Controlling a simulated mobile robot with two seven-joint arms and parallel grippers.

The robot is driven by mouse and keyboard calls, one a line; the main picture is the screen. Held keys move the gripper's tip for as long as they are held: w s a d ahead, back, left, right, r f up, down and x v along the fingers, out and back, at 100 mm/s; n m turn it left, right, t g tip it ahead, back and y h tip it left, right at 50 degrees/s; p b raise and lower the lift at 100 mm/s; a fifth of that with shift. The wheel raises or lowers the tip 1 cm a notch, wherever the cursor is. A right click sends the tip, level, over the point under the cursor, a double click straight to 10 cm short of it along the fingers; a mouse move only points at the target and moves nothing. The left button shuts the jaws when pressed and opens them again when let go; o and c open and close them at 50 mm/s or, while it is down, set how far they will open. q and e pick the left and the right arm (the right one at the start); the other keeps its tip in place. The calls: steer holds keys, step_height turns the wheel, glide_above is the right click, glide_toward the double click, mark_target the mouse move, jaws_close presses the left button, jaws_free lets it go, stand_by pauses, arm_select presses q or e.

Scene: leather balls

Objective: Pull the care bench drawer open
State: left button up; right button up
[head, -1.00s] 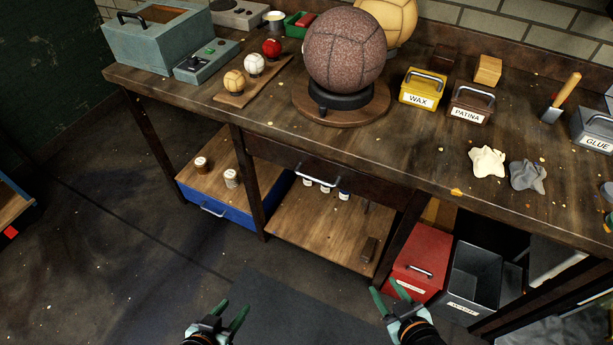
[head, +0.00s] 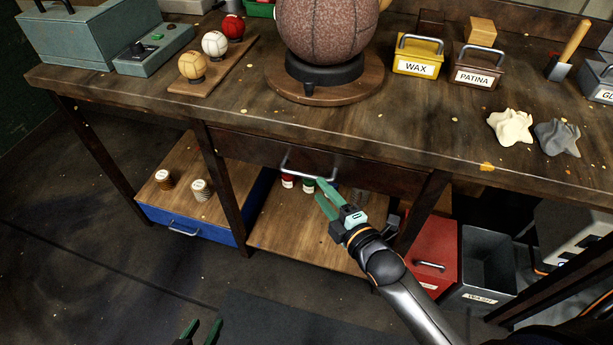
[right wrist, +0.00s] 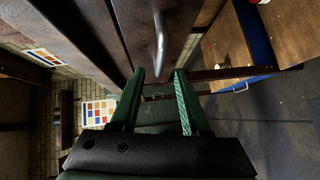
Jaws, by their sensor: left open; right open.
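The care bench drawer (head: 250,149) is a dark wooden front under the bench top, and it looks shut. Its curved metal handle (head: 305,174) is on the front, and it also shows in the right wrist view (right wrist: 161,40). My right gripper (head: 322,188) is open and empty, just below and in front of the handle. In the right wrist view the handle's near end lines up with the gap between the fingertips (right wrist: 159,73); I cannot tell if they touch. My left gripper (head: 202,326) is open and empty, low at the bottom edge, far from the bench.
Below are a shelf with small jars, a blue drawer (head: 190,224), a red bin (head: 432,250) and a grey bin (head: 487,265). A bench leg (head: 421,215) stands right of the gripper.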

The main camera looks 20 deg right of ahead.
mark_target(308, 174)
steer(key=b+x, duration=0.1)
steer(key=x, duration=0.6)
steer(key=shift+w+a, duration=0.1)
steer(key=shift+w, duration=0.15)
jaws_close()
steer(key=shift+f, duration=0.1)
stand_by(1.0)
